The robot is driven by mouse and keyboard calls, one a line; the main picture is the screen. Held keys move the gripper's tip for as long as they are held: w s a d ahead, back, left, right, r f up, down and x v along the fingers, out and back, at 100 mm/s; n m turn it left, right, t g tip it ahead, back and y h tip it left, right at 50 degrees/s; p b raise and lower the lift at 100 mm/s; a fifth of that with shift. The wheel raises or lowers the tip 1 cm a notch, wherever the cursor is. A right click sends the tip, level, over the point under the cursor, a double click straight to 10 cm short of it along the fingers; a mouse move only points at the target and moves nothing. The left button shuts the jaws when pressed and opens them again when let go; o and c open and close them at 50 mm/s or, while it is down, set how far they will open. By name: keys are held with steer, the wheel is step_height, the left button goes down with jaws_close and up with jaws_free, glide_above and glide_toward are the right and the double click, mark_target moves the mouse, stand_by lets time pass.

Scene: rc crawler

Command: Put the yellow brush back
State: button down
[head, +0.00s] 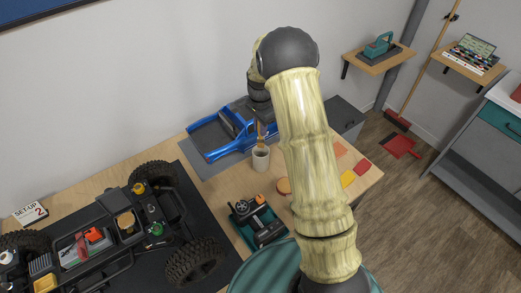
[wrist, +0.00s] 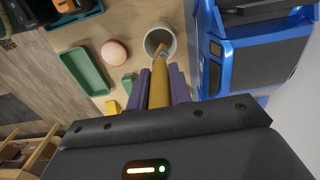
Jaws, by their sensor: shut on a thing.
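The yellow brush (wrist: 158,88) is between the purple fingers of my gripper (wrist: 161,86) in the wrist view, and the gripper is shut on it. Its far end points to the mouth of a pale cup (wrist: 167,31). In the head view the brush (head: 260,132) stands roughly upright over the cup (head: 261,160), its lower end at or just inside the rim. I cannot tell how deep it reaches. My arm hides much of the gripper in the head view.
A blue car body (head: 225,132) stands close beside the cup. A teal tray (head: 247,233) with dark parts and a round pinkish thing (wrist: 115,52) are on the other side. Coloured pieces (head: 348,178) lie right. A large crawler chassis (head: 100,240) fills the left of the table.

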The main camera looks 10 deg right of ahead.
mark_target(260, 138)
step_height(260, 138, down, 8)
steer(key=shift+r+p, duration=0.1)
steer(key=shift+p, duration=0.7)
steer(key=shift+f+p, duration=0.65)
steer(key=shift+f, duration=1.55)
steer(key=shift+f, duration=0.2)
steer(key=c, duration=1.5)
jaws_free()
steer(key=shift+c, duration=0.2)
steer(key=shift+r, duration=0.1)
steer(key=shift+r, duration=0.1)
step_height(260, 138, up, 12)
steer(key=b, duration=0.3)
steer(key=shift+b, duration=0.3)
